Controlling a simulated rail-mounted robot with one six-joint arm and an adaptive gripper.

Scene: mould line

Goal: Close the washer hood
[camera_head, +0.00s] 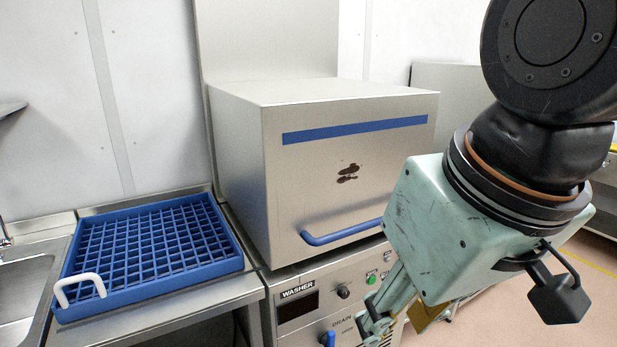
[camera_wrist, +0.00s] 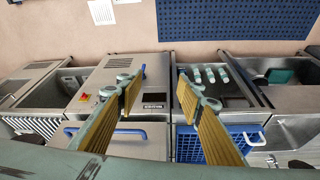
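The washer hood (camera_head: 345,170) is a steel box with a blue stripe across its front and a dark worn patch. Its blue bar handle (camera_head: 340,233) runs along the lower front edge. The hood sits low, its lower edge at or just above the washer's control panel (camera_head: 325,305); I cannot tell whether a small gap remains. My gripper (camera_head: 395,318) is in front of the washer, below and right of the handle, and partly covers the panel. In the wrist view my gripper (camera_wrist: 158,92) is open and empty, its yellow-padded fingers apart.
A blue grid rack (camera_head: 155,250) with a white handle lies on the steel counter left of the washer, beside a sink (camera_head: 25,290). Open floor lies right of the washer.

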